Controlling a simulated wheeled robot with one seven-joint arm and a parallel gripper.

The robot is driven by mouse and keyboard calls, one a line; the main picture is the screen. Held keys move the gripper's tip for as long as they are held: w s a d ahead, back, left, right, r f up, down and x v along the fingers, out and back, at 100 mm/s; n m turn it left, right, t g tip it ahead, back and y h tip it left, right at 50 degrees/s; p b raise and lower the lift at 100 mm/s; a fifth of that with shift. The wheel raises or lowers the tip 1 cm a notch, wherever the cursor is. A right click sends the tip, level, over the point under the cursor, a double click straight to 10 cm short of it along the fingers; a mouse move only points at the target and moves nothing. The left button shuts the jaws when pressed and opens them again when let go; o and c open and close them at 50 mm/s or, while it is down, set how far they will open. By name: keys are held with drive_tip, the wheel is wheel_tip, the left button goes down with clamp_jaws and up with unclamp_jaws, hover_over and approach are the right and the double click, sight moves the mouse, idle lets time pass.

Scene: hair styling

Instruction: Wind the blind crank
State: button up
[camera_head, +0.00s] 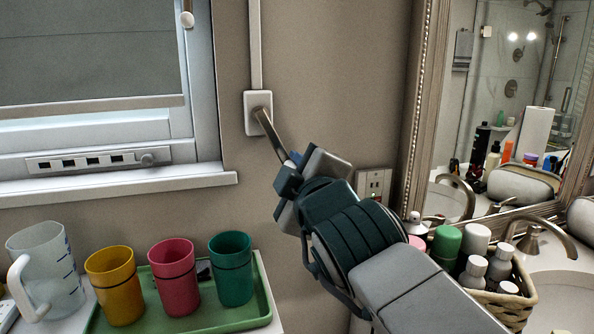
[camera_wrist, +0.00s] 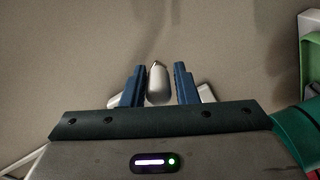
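The blind crank is a white wall box (camera_head: 258,112) with a thin metallic arm (camera_head: 270,133) slanting down and right from it. In the wrist view a pale, rounded handle (camera_wrist: 158,82) stands between the two blue fingers of my gripper (camera_wrist: 160,85).
A green tray (camera_head: 250,317) with yellow (camera_head: 115,285), pink (camera_head: 174,277) and teal (camera_head: 231,268) cups stands below, beside a clear jug (camera_head: 55,270). A basket (camera_head: 517,305) of bottles and a mirror (camera_head: 500,60) are at the right.

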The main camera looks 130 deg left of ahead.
drive_tip(key=shift+o, duration=0.9)
drive_tip(key=shift+d, duration=0.1)
drive_tip(key=shift+w, duration=0.15)
drive_tip(key=shift+w+d+r, duration=0.1)
drive_tip(key=shift+w+d, duration=0.1)
drive_tip(key=shift+w, duration=0.4)
drive_tip(key=p+v, duration=0.1)
drive_tip(key=v, duration=1.1)
drive_tip(key=shift+d, duration=0.15)
